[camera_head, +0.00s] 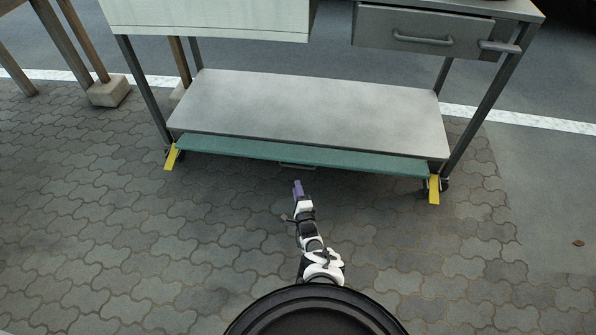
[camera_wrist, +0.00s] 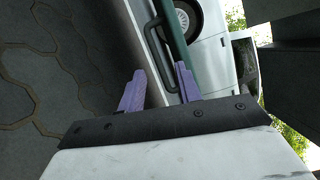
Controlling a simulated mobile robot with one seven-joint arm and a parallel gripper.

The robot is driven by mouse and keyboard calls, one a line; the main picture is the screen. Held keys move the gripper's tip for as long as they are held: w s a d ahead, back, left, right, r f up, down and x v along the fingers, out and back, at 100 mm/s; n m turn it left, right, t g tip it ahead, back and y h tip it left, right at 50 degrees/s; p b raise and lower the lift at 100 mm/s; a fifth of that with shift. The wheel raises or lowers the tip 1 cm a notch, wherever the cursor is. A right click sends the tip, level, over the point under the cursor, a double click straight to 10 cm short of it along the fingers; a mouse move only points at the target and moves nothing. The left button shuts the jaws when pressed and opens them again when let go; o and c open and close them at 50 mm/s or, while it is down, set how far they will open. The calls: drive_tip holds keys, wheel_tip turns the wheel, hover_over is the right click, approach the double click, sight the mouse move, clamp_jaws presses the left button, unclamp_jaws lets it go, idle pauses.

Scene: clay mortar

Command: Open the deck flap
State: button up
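A green panel (camera_head: 300,156), which looks like the deck flap, runs along the front edge of the cart's lower shelf. A thin handle (camera_head: 297,167) shows just below its middle. In the wrist view, the handle (camera_wrist: 149,48) is a dark bar beside the green edge (camera_wrist: 171,35). My gripper (camera_head: 298,186) has purple fingers and is close in front of the handle. In the wrist view, my gripper (camera_wrist: 160,68) is open, with the handle's near end appearing between the fingers. I cannot tell the depth or whether they touch.
The grey lower shelf (camera_head: 310,107) is bare. Yellow brackets (camera_head: 171,157) (camera_head: 434,189) stick out at both ends of the green panel, near the cart legs. A grey drawer (camera_head: 425,31) sits higher at the right. The paving (camera_head: 120,230) around my arm is clear.

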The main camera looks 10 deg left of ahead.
sight(298, 166)
drive_tip(key=shift+w+a+f+n+y+b, duration=0.15)
drive_tip(key=shift+w+a+n+b, duration=0.2)
drive_tip(key=shift+w+b, duration=1.65)
drive_tip(key=shift+w+a+f+n+y+b, duration=0.15)
drive_tip(key=shift+w+n+b, duration=0.25)
drive_tip(key=shift+w+b, duration=1.55)
drive_tip(key=shift+w+a+f+n+b, duration=0.2)
drive_tip(key=shift+w+a+n+b, duration=0.15)
drive_tip(key=shift+w+b, duration=1.65)
drive_tip(key=shift+w+p, duration=0.25)
drive_tip(key=shift+p, duration=0.05)
clamp_jaws()
